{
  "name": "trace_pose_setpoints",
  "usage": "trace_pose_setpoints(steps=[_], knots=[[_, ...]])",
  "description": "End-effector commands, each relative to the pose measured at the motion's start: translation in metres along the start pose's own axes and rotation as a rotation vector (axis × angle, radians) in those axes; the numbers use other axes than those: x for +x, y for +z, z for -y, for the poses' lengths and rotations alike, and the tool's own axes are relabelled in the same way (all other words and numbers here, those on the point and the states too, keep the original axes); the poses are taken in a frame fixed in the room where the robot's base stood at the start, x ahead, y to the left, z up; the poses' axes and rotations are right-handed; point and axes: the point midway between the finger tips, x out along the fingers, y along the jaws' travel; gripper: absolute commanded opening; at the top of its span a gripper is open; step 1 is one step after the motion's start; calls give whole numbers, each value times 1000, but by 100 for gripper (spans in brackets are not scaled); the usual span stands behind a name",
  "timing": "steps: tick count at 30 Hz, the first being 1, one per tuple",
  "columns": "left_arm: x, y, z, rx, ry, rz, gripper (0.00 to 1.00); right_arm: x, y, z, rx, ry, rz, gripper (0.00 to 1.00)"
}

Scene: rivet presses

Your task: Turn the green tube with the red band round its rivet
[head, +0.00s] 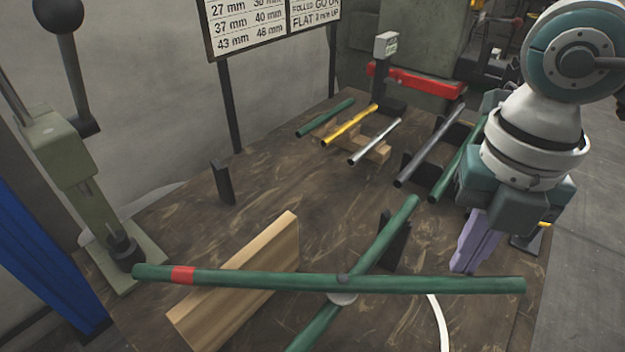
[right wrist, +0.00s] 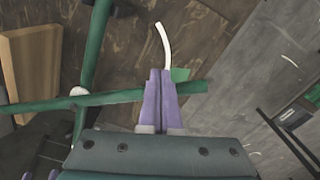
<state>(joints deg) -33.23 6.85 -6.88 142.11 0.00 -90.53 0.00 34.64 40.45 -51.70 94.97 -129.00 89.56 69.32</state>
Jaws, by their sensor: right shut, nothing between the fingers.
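The green tube with the red band (head: 250,279) lies across the front of the bench, its red band (head: 183,275) near the left end. The rivet area also shows in the right wrist view (right wrist: 78,92). My right gripper (head: 464,268), with purple fingers, is shut and empty close to the right part of the banded tube. In the right wrist view its fingers (right wrist: 160,74) overlap the tube near its end; touching cannot be told.
A wooden block (head: 240,285) stands under the tube's left part. A grey-green press (head: 70,170) stands at left. Several tubes, including a yellow one (head: 350,125), lie on supports behind. A white curved strip (head: 440,325) lies at front. A dark upright (head: 222,182) stands mid-left.

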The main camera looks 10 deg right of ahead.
Motion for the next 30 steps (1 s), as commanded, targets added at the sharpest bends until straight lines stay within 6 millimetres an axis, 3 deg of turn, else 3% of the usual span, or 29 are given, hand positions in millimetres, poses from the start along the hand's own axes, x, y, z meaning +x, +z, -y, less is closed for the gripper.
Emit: trace_pose_setpoints(steps=[5,16,30], knots=[[10,3,-2,-5,4,0,100,2,11,-5,0,2,2,0],[8,2,-2,-5,4,0,100,-2,13,-6,0,3,2,0],[-33,-10,2,5,-4,1,100,-50,13,-6,-1,4,2,0]])
